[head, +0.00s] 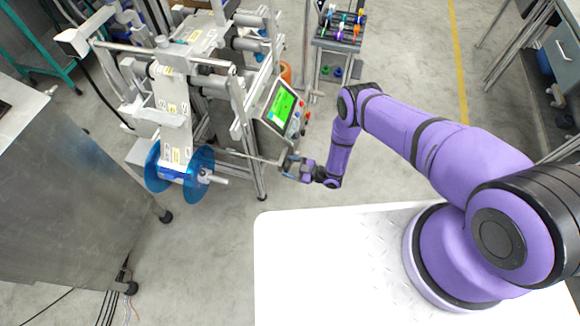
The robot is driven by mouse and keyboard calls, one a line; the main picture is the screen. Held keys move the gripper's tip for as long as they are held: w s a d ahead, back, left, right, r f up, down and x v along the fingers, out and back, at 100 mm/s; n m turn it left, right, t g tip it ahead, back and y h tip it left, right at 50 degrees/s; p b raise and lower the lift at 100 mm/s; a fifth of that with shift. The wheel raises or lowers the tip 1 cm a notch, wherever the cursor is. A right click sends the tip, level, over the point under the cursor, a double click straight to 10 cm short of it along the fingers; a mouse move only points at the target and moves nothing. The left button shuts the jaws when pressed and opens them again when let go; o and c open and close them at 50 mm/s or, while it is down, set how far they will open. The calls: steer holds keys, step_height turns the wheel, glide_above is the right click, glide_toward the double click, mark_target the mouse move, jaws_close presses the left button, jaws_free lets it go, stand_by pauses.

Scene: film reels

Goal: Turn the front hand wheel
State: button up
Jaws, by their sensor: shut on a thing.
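The front hand wheel is hard to make out; a thin grey shaft (247,157) runs from the film machine to my gripper. My gripper (287,163) is at the right end of this shaft, in front of the machine. It is shut on a small part there, which appears to be the front hand wheel, mostly hidden by the jaws. My purple arm reaches in from the right.
A blue reel (198,175) sits low on the machine's front, left of my gripper. A green-screened control panel (281,108) stands just above my gripper. A metal cabinet (75,190) is at left. A small rack (340,32) stands behind.

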steer(key=n, duration=0.6)
steer(key=shift+s+f, duration=0.1)
steer(key=shift+n, duration=0.3)
stand_by(0.3)
steer(key=o, duration=0.9)
steer(key=v, duration=1)
steer(key=shift+s+d, duration=0.15)
steer(key=shift+d, duration=0.2)
